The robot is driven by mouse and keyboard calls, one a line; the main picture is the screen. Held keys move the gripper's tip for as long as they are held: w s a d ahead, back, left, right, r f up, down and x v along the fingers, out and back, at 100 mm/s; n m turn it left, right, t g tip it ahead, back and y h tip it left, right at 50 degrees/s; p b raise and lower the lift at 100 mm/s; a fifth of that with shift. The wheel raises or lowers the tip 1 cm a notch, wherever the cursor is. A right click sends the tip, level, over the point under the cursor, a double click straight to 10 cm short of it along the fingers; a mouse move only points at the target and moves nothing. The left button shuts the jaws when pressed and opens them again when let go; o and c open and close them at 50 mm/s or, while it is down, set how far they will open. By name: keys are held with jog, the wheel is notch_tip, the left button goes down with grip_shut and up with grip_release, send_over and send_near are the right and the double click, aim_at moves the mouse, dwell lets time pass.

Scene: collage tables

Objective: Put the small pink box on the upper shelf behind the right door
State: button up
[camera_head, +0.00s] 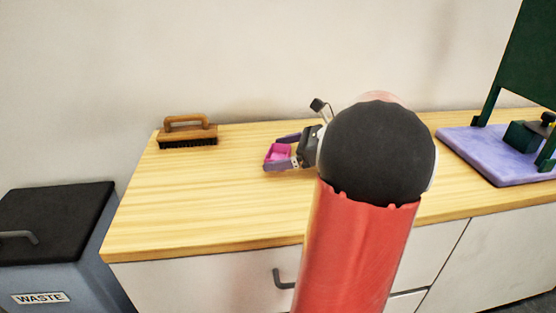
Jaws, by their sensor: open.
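The small pink box (278,153) is on the wooden counter, left of my arm. My gripper (280,152) is at the box, with a finger on its far side and one on its near side. The jaws are open around it. Whether either finger touches the box cannot be told. My red and black arm hides the wrist's right side and part of the counter. White cabinet fronts (200,285) show below the counter, with a dark handle (283,279) partly behind my arm. No upper shelf is in view.
A wooden brush (187,133) stands at the counter's back left. A purple mat (490,158) with a dark green stand (522,136) is at the right. A waste bin (60,240) with a black lid stands left of the counter.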

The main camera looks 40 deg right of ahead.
jog(key=shift+x, duration=0.85)
jog(key=shift+c, duration=0.4)
jog(key=c, duration=1)
jog(key=shift+c, duration=0.2)
